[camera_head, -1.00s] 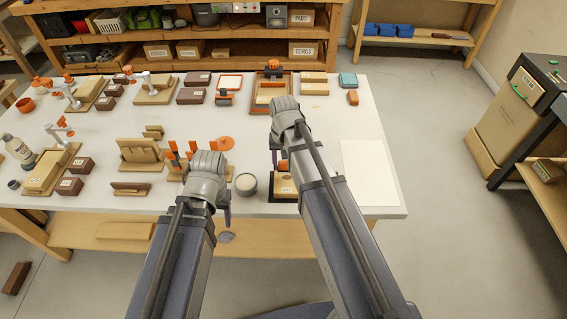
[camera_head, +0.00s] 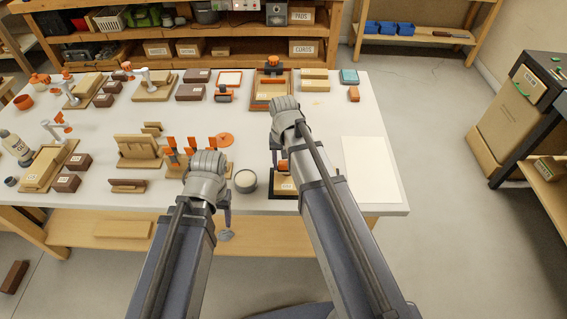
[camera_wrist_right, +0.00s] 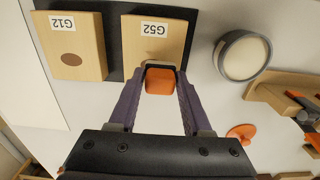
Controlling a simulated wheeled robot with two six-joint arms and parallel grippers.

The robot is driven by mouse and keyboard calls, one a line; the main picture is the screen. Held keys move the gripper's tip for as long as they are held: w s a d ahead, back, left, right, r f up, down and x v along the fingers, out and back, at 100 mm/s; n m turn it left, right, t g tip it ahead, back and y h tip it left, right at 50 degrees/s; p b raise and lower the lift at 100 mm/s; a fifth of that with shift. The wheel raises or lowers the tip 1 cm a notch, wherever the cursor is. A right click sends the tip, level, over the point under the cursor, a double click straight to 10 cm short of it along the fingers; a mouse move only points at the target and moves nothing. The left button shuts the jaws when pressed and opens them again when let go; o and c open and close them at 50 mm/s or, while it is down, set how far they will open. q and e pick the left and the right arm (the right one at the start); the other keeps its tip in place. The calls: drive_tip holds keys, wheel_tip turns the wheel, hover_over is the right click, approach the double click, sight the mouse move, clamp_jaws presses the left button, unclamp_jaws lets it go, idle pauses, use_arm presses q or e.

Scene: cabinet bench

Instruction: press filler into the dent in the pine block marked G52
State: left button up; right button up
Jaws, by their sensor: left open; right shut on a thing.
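The pine block marked G52 (camera_wrist_right: 155,45) lies on a dark mat (camera_wrist_right: 115,35), beside a pine block marked G12 (camera_wrist_right: 72,50). My right gripper (camera_wrist_right: 160,90) is shut on an orange-handled tool (camera_wrist_right: 160,80). The tool's pale end is over the lower part of G52 in the right wrist view; I cannot tell whether it touches. The dent in G52 is hidden behind the tool. G12 shows a brown oval spot. A round tub with pale contents (camera_wrist_right: 243,56) stands beside G52. My left gripper (camera_head: 227,228) is open and empty at the table's front edge.
The tub also shows in the head view (camera_head: 245,180), between my arms. A wooden stand with orange-handled tools (camera_head: 195,150) is behind my left gripper. A white sheet (camera_head: 371,170) lies to the right. Several wooden fixtures and dark blocks crowd the left of the table.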

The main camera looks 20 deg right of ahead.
drive_tip(key=shift+f+b, duration=0.75)
idle(0.3)
drive_tip(key=shift+s+d+r, duration=0.1)
drive_tip(key=shift+s+d, duration=0.1)
drive_tip(key=shift+d, duration=0.4)
drive_tip(key=shift+s+d, duration=0.15)
drive_tip(key=shift+d, duration=0.4)
drive_tip(key=shift+a, duration=0.15)
drive_tip(key=shift+w+a, duration=0.2)
drive_tip(key=shift+a, duration=0.35)
drive_tip(key=shift+w+a, duration=0.15)
drive_tip(key=shift+a, duration=0.35)
drive_tip(key=shift+d, duration=0.1)
drive_tip(key=shift+s+d, duration=0.2)
drive_tip(key=shift+d, duration=0.4)
drive_tip(key=shift+s+d, duration=0.15)
drive_tip(key=shift+d, duration=0.4)
